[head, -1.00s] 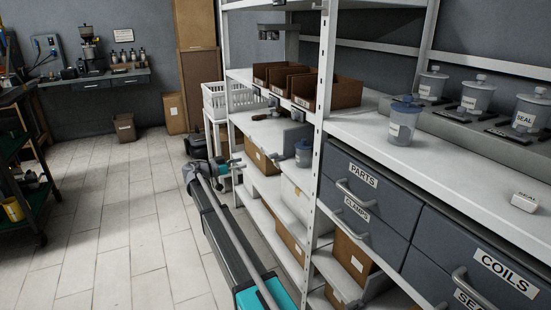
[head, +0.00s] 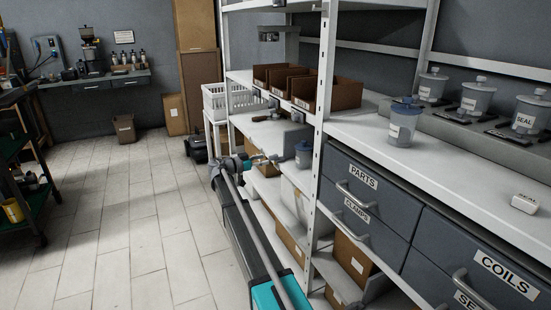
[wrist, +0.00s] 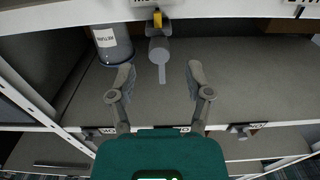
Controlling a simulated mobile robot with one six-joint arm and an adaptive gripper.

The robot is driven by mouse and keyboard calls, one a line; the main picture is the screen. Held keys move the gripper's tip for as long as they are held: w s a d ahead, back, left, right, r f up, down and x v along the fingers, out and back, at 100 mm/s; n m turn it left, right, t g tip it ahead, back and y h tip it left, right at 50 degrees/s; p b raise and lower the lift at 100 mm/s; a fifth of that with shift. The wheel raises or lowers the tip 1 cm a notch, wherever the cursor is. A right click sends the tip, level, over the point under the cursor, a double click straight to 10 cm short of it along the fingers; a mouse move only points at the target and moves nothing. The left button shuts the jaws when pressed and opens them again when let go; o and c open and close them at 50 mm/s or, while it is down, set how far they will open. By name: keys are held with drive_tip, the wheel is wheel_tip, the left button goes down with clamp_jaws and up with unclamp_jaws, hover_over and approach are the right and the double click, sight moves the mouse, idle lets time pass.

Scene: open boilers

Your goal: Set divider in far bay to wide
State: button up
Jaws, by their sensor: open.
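Brown open bins (head: 305,86) stand on the shelf above. A white shelf upright (head: 325,90) separates the far bay from the near drawers (head: 365,195). A white basket (head: 232,100) stands beyond. The tiled floor (head: 125,220) to the left is clear.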

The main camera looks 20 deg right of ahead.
sight(272, 157)
drive_tip(key=shift+d, duration=2.2)
